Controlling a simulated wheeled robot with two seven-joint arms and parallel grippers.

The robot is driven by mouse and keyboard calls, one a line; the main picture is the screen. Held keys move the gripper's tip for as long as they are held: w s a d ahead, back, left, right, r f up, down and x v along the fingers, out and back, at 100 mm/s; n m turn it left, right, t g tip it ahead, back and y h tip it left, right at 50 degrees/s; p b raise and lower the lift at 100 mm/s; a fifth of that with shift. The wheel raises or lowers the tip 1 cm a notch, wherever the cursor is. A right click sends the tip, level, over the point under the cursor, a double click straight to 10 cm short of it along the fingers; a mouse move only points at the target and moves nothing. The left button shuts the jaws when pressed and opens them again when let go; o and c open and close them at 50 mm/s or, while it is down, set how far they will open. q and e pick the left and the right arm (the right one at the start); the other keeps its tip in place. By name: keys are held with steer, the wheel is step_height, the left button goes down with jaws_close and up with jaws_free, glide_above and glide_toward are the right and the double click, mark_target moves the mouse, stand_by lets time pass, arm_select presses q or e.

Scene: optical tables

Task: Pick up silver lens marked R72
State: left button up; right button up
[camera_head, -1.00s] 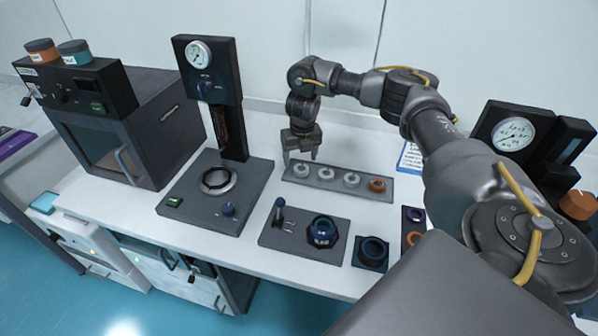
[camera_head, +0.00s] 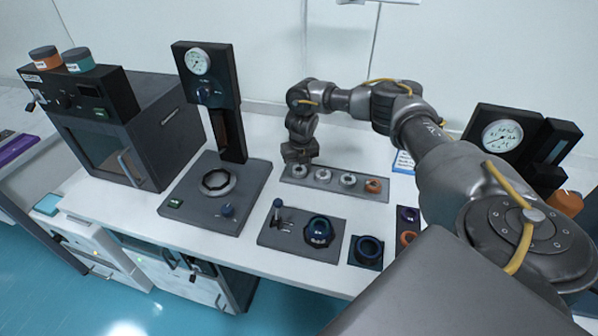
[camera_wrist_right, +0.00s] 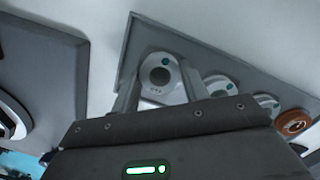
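A grey tray (camera_head: 335,185) on the white table holds a row of silver ring lenses and one orange ring. The leftmost silver lens (camera_wrist_right: 162,76) has a dark centre, a teal dot and small marks I cannot read. My right gripper (camera_wrist_right: 160,90) is open, with one finger on each side of this lens; narrow gaps seem to remain. In the head view my right gripper (camera_head: 298,162) is low over the tray's left end. Two other silver lenses (camera_head: 323,175) (camera_head: 347,179) lie to its right. My left gripper is not in view.
The orange ring (camera_head: 373,186) is at the tray's right end. A gauge stand with a dark base (camera_head: 190,205) is left of the tray. A dark plate with a blue-black knob (camera_head: 319,231) is in front. A dark oven box (camera_head: 130,140) stands far left.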

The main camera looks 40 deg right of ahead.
steer(key=c, duration=0.3)
steer(key=shift+r, duration=0.1)
steer(key=shift+c, duration=0.2)
